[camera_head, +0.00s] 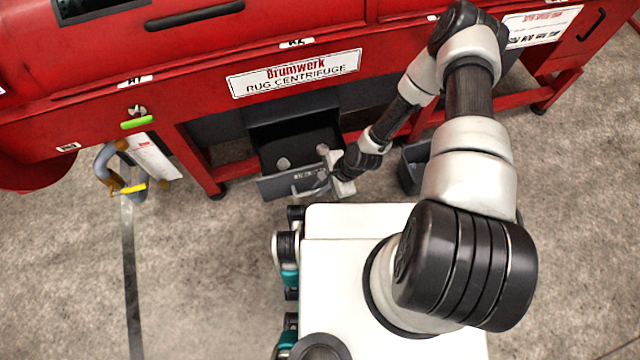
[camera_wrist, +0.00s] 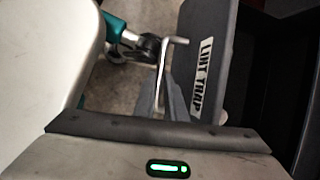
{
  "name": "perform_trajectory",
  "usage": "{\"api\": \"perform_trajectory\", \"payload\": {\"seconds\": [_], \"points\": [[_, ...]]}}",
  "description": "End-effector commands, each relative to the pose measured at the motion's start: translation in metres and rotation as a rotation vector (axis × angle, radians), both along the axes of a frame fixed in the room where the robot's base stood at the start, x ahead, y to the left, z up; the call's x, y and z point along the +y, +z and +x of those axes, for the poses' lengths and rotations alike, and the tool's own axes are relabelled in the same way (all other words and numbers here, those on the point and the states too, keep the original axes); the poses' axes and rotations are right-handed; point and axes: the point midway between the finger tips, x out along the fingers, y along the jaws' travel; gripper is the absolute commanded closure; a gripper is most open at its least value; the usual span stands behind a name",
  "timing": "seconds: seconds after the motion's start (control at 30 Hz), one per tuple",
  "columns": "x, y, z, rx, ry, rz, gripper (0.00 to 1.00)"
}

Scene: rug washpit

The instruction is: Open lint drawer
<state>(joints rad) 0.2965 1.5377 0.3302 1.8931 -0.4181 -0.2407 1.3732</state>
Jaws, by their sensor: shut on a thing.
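The lint drawer (camera_head: 275,187) stands pulled out from under the red rug centrifuge, and its dark inside shows. Pale lumps that look like lint lie in it. In the wrist view its grey front (camera_wrist: 222,45) carries a "LINT TRAP" label. A bent metal bar handle (camera_wrist: 178,41) stands off that front. My gripper (camera_head: 318,187) is at the right part of the drawer front, shut on the handle. In the wrist view my gripper's fingers (camera_wrist: 168,98) close around the bar, and its lower part is hidden between them.
The red centrifuge (camera_head: 390,60) and its legs stand over the drawer. A dark grey bin (camera_head: 411,168) is right of my gripper. A hose with a yellow lever (camera_head: 130,189) hangs at the left. My white base is close in front of the drawer.

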Motion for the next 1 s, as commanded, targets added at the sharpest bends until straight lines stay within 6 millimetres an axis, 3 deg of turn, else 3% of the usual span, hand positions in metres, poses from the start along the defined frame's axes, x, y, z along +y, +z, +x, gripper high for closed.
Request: {"api": "perform_trajectory", "payload": {"seconds": [0.43,0.47,0.57,0.87,1.0], "points": [[0.000,0.001,-0.001,-0.001,0.001,0.000,1.00],[0.000,0.001,-0.001,-0.001,0.001,0.000,0.84],[0.000,0.001,-0.001,-0.001,0.001,0.000,0.71],[-0.001,0.002,-0.001,-0.001,0.000,0.000,0.71],[-0.007,0.015,-0.001,-0.002,-0.002,0.000,0.71]]}}
